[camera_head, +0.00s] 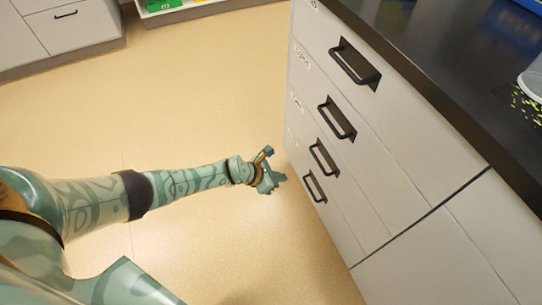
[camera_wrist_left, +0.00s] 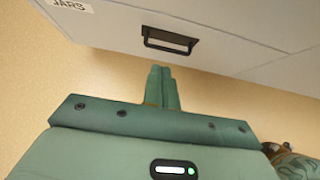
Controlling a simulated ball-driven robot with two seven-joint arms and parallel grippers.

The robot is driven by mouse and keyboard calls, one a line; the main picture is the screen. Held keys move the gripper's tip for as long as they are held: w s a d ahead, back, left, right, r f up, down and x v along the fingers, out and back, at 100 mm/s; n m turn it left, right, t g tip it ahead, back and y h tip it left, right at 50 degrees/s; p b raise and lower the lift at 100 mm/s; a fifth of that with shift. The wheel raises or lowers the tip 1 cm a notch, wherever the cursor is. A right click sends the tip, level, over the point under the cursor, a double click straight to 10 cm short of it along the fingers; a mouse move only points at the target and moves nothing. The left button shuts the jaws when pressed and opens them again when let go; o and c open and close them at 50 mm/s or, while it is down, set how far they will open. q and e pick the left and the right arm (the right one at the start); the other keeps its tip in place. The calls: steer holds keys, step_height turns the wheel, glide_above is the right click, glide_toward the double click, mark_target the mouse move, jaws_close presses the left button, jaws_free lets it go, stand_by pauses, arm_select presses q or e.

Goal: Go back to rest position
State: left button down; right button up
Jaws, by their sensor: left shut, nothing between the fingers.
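My left gripper (camera_head: 274,180) is at the end of my left arm, low over the floor, beside the white drawer cabinet (camera_head: 385,190). It is apart from the lowest drawer handle (camera_head: 315,187). In the left wrist view the two fingers of my left gripper (camera_wrist_left: 162,76) are together with nothing between them. A black drawer handle (camera_wrist_left: 170,40) lies beyond the fingertips there, with a label reading "JARS" (camera_wrist_left: 70,5) to its left. My right gripper is in neither view.
The drawers I see are shut, with several black handles such as the top one (camera_head: 355,63). A black counter (camera_head: 450,60) tops the cabinet. Open tan floor (camera_head: 190,100) lies around my arm. Grey cabinets (camera_head: 65,35) stand at the far left.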

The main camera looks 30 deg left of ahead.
arm_select(q)
steer(key=shift+v, duration=0.8)
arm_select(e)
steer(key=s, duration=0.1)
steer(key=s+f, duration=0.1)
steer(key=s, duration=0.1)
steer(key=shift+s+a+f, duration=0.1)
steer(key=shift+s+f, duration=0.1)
